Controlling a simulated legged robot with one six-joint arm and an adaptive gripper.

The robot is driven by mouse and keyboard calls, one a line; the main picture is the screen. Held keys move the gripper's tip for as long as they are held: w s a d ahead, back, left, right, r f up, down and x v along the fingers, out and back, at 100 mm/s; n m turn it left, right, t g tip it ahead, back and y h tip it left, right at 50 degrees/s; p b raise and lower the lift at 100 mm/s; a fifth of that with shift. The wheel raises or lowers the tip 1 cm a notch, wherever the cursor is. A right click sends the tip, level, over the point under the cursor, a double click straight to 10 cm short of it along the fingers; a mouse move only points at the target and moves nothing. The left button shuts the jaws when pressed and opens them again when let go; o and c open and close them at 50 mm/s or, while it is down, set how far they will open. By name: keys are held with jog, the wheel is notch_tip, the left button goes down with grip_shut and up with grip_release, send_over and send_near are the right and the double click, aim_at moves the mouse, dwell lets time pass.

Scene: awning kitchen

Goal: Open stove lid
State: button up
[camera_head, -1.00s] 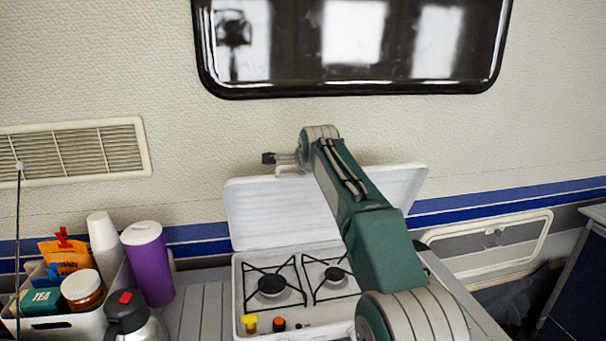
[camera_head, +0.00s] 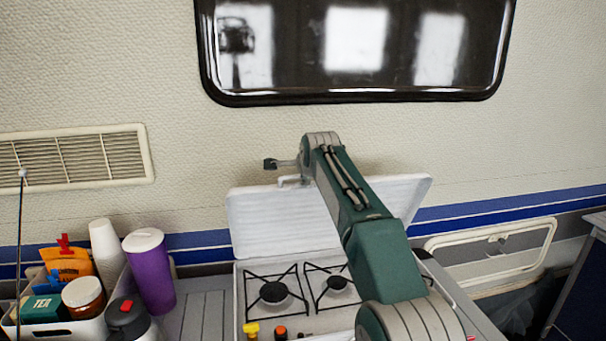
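The white stove lid (camera_head: 265,222) stands raised at the back of the stove, leaning toward the wall. The white stove (camera_head: 240,300) is uncovered and shows two black burners (camera_head: 273,292) with wire grates. A yellow knob (camera_head: 251,330) and an orange-topped knob (camera_head: 281,332) are at its front. My green and grey arm reaches over the stove and hides its right part and part of the lid. The end of my arm is at the lid's top edge, by a small handle (camera_head: 290,180).
A white bin (camera_head: 70,329) with tea, a jar and packets stands at the left, beside a purple cup (camera_head: 150,275), white cups (camera_head: 105,245) and a flask (camera_head: 128,318). The wall with a dark window (camera_head: 355,95) is close behind the lid.

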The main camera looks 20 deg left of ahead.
jog(key=v, duration=1.1)
jog(key=shift+s+d+r, duration=0.15)
jog(key=shift+s+d, duration=0.05)
jog(key=shift+s, duration=0.05)
